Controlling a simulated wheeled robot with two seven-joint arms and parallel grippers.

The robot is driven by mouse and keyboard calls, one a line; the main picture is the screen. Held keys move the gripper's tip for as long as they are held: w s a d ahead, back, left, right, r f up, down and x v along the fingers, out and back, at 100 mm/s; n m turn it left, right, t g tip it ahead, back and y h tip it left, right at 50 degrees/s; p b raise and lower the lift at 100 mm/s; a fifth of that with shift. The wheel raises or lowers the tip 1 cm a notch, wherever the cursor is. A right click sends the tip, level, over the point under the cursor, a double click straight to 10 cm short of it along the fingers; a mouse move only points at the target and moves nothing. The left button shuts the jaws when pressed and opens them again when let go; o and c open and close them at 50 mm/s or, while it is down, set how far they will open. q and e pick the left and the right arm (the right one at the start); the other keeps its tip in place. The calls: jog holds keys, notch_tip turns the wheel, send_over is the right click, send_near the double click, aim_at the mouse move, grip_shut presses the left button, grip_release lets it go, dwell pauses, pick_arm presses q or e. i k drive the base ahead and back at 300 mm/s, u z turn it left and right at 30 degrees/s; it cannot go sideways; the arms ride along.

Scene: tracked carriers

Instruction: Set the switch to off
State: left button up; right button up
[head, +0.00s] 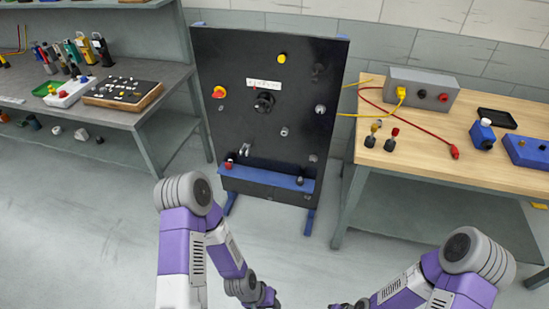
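A dark upright panel (225,110) on blue feet stands ahead of me with several controls on it. A black rotary knob (264,103) sits near its middle, under a white label strip (263,84) too small to read. A red and yellow knob (219,92) is at the left, and a yellow button (282,58) is near the top. Small metallic controls sit at the right and lower down. I cannot tell which of these is the switch or how it is set. Both my arms bend down to the bottom edge; their grippers are out of frame, well away from the panel.
A grey bench (165,78) with tools stands at the left. A wooden-topped table (430,158) at the right holds a grey box (421,87) with yellow and red cables. A blue ledge (268,177) crosses the panel's lower part. The floor before the panel is clear.

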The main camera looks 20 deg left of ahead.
aim_at(218, 94)
jog(key=u, duration=0.35)
jog(key=k, duration=0.45)
jog(key=u, duration=1.4)
jog(key=i, duration=2.3)
jog(key=z, duration=0.7)
